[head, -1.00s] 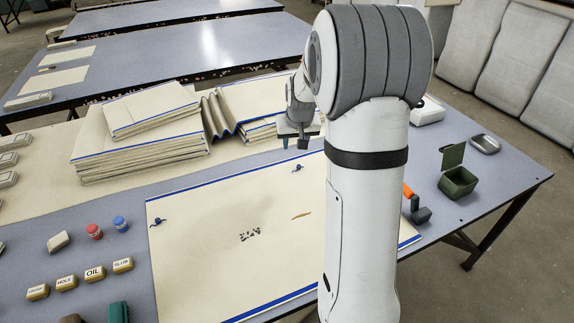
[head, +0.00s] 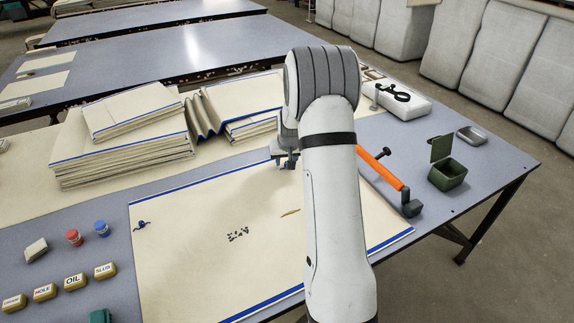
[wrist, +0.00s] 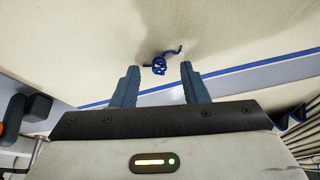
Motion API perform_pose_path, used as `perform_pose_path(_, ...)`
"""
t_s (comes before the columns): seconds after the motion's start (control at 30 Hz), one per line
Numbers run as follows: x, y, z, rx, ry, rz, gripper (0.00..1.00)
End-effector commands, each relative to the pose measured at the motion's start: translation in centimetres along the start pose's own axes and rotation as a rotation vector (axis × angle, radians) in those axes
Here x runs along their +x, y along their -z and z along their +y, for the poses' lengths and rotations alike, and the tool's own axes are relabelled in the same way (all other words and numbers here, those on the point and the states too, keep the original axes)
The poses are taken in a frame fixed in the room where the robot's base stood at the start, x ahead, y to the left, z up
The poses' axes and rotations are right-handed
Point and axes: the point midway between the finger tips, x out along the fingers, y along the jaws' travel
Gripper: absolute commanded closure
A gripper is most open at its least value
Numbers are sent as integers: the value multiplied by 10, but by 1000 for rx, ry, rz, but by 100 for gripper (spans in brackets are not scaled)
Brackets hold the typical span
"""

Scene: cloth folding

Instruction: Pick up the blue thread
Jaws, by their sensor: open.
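A cream cloth with blue edges (head: 190,270) lies flat on the table. In the wrist view, a curled blue thread (wrist: 160,65) lies on the cloth near its blue edge, just beyond the gap between my fingertips. My gripper (wrist: 160,82) is open and empty, with one finger on each side of that gap. In the head view, my gripper (head: 287,162) is low over the cloth's far edge and hides this thread. Another blue thread (head: 141,224) lies near the cloth's left edge.
Dark specks (head: 238,234) and a tan sliver (head: 290,212) lie on the cloth. Folded cloth stacks (head: 125,155) stand behind it. An orange-handled tool (head: 380,168) and an open green box (head: 447,174) are at right. Labelled blocks (head: 75,283) are at front left.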

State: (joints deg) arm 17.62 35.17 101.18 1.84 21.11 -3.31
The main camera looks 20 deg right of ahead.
Motion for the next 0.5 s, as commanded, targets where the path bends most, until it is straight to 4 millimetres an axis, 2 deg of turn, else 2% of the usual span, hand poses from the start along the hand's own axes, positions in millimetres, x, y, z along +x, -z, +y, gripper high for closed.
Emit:
perform_pose_path(0.2, 0, 0, 0, 1, 0, 0, 61)
perform_pose_path(0.5, 0, 0, 1, 1, 0, -1, 86)
